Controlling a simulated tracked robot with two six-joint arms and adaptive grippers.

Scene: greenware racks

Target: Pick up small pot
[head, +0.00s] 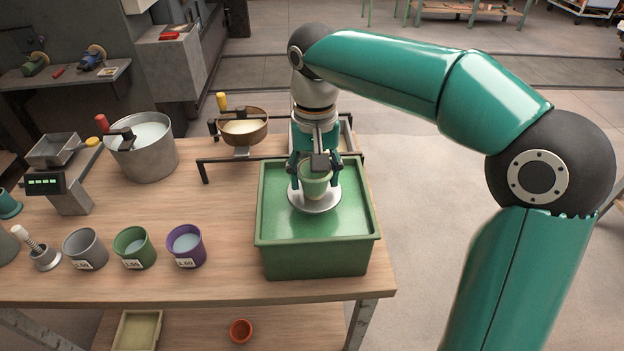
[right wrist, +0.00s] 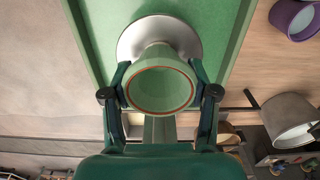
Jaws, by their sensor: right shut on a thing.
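The small pot (head: 317,186) is pale green with a red-brown line at its rim. It is upright at a round silver disc (head: 315,204) in the green tub (head: 312,261); I cannot tell whether its base touches the disc. My right gripper (head: 316,166) comes down from above with its fingers on both sides of the pot, shut on it. In the right wrist view the pot's open mouth (right wrist: 160,88) faces the camera between the two fingers (right wrist: 160,76), with the disc (right wrist: 158,32) beyond. My left gripper is not in view.
Grey, green (head: 134,248) and purple (head: 186,246) buckets stand along the front left of the wooden table. A large metal pot (head: 147,160), a brown bowl (head: 243,131) and a scale (head: 68,188) stand behind. Dark rails (head: 204,172) run behind the tub. The table's middle is clear.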

